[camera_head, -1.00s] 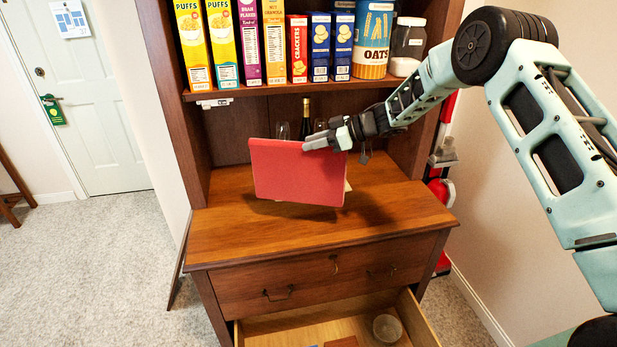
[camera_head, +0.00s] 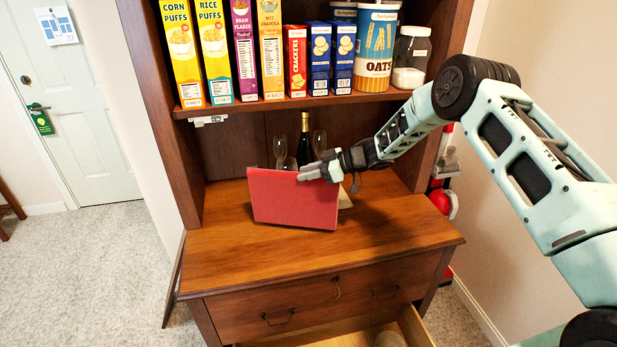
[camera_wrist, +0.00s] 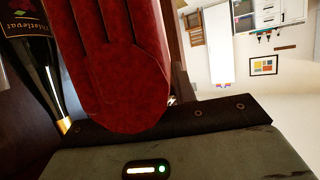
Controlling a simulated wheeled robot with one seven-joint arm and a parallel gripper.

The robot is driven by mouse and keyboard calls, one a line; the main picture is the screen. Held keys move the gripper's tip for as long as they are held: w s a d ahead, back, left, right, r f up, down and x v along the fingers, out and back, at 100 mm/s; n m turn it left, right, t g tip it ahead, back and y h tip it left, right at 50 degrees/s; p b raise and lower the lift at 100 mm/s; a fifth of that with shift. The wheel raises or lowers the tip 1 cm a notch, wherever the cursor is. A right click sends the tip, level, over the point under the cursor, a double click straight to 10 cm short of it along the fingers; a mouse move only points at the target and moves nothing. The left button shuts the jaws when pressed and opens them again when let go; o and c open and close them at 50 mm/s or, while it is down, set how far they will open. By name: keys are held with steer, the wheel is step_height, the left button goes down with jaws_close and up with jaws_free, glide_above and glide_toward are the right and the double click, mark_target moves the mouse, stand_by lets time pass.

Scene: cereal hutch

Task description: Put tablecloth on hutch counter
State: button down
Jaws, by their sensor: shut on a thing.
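The tablecloth (camera_head: 293,199) is a red folded slab, held upright and slightly tilted over the hutch counter (camera_head: 240,258). My gripper (camera_head: 318,169) is shut on its upper right edge. The lower edge is close to the wooden counter; I cannot tell whether it touches. In the wrist view the red cloth (camera_wrist: 115,65) fills the upper middle, and the fingertips are not clearly seen.
A dark bottle (camera_head: 305,140) and wine glasses (camera_head: 280,148) stand on the counter behind the cloth. Cereal boxes (camera_head: 213,55) and an oats canister (camera_head: 376,50) fill the shelf above. An open drawer (camera_head: 415,328) juts out below. The counter's front and left are clear.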

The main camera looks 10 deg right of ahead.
steer(key=shift+f, duration=1)
steer(key=c, duration=1.1)
jaws_free()
steer(key=shift+d, duration=0.1)
